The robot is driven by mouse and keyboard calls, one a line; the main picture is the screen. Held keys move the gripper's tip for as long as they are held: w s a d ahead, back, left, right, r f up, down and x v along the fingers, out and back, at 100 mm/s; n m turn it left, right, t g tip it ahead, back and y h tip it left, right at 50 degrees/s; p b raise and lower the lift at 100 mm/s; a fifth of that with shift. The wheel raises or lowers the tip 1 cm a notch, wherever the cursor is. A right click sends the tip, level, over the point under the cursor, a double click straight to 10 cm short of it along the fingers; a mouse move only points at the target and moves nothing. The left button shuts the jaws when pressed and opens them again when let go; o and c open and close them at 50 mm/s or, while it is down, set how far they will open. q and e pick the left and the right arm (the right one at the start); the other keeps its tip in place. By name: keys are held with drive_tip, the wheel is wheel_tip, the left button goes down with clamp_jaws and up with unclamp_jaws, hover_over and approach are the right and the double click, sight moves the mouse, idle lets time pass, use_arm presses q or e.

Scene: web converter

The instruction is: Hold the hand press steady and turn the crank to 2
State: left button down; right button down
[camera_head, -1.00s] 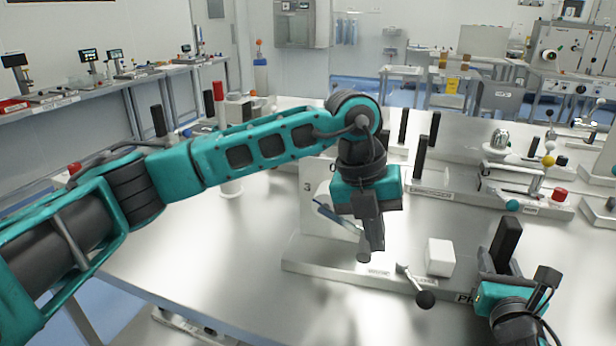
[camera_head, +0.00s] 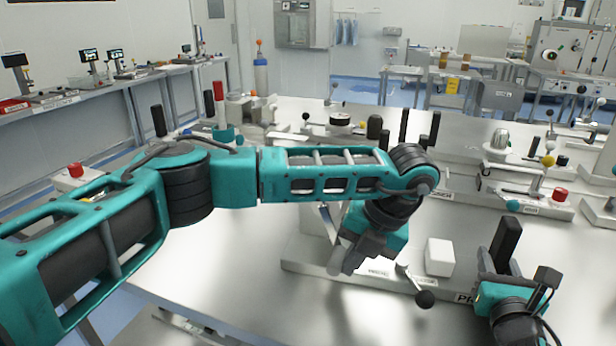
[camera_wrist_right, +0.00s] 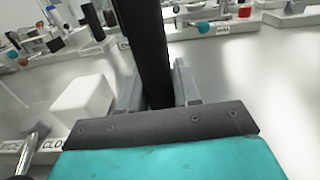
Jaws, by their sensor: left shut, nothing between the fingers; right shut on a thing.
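The hand press has a long pale base (camera_head: 308,268) on the steel table, with a small crank ending in a black ball knob (camera_head: 424,299) at its front edge. An upright black post (camera_head: 506,243) stands at its right end. My right gripper (camera_head: 498,272) is shut on this post; the right wrist view shows its fingers on both sides of the post (camera_wrist_right: 148,55). My left gripper (camera_head: 345,262) is shut and empty, pointing down over the base, left of the crank and apart from the knob. My left arm hides most of the dial panel, including its numbers.
A white block (camera_head: 440,257) sits on the base behind the crank; it also shows in the right wrist view (camera_wrist_right: 84,100). Other fixtures with black posts and a red knob (camera_head: 559,194) stand farther back.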

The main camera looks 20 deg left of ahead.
use_arm(q)
drive_tip(key=shift+a+f+y, duration=0.2)
drive_tip(key=shift+a+y, duration=0.2)
drive_tip(key=shift+a, duration=0.3)
drive_tip(key=shift+a+f, duration=0.1)
drive_tip(key=shift+f, duration=0.15)
idle(0.4)
idle(0.6)
